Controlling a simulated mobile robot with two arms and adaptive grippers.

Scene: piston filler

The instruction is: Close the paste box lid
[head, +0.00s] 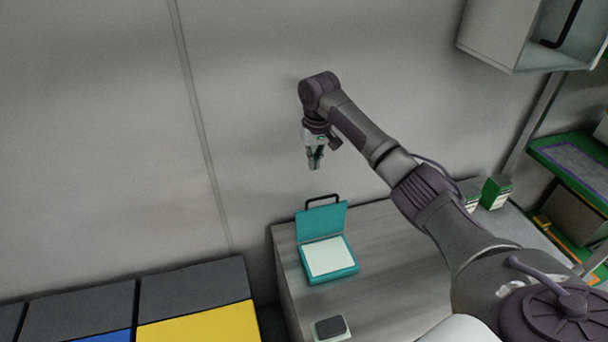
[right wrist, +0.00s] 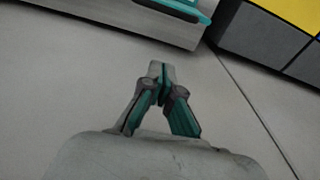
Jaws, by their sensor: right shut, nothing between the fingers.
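The paste box (head: 330,257) is teal and stands on the grey table. Its lid (head: 321,223) is open, tilted up at the back, with a black handle (head: 322,199) on its top edge. White content fills the box. My right gripper (head: 316,166) is above the lid, in front of the wall, apart from it. It is shut and empty. The right wrist view shows its fingers (right wrist: 161,72) together. A teal edge of the box (right wrist: 180,8) shows at the top of that view, cut off. My left gripper is not in view.
The grey table (head: 375,250) has a small white and dark device (head: 331,327) near its front. Green and white boxes (head: 495,191) stand at the right. Dark bins with yellow (head: 200,325) and blue fronts are at the lower left. A wall cabinet (head: 510,40) hangs at upper right.

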